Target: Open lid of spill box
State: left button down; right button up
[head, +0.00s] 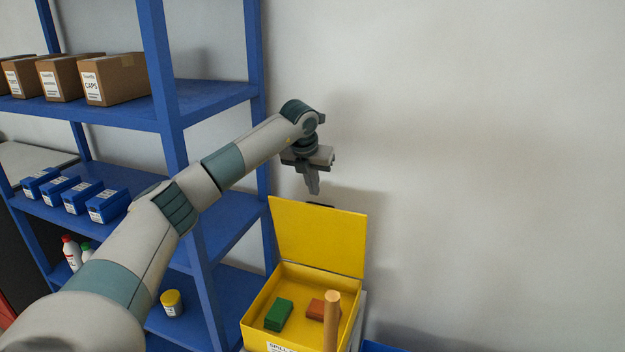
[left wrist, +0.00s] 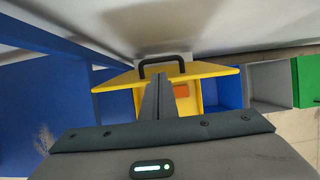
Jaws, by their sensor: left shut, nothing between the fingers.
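The yellow spill box (head: 262,312) stands at the lower middle of the head view. Its lid (head: 318,238) is raised, standing up at the back of the box near the wall. The lid also shows in the left wrist view (left wrist: 215,71), with a black handle (left wrist: 160,62) on its edge. My left gripper (head: 314,190) is above the lid's top edge, shut and empty. Its fingers (left wrist: 153,100) overlap the lid in the wrist view; I cannot tell whether they touch it. My right gripper is not in view.
Inside the box are a green block (head: 279,314) and an orange-red block (head: 316,309). A wooden cylinder (head: 332,320) stands at its front right. A blue shelf (head: 205,105) with cartons (head: 115,80) and blue bins (head: 108,206) is on the left.

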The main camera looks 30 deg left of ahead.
pick_arm(q)
jog(key=p+x, duration=0.2)
jog(key=x, duration=0.3)
jog(key=shift+x, duration=0.85)
jog(key=shift+r, duration=0.1)
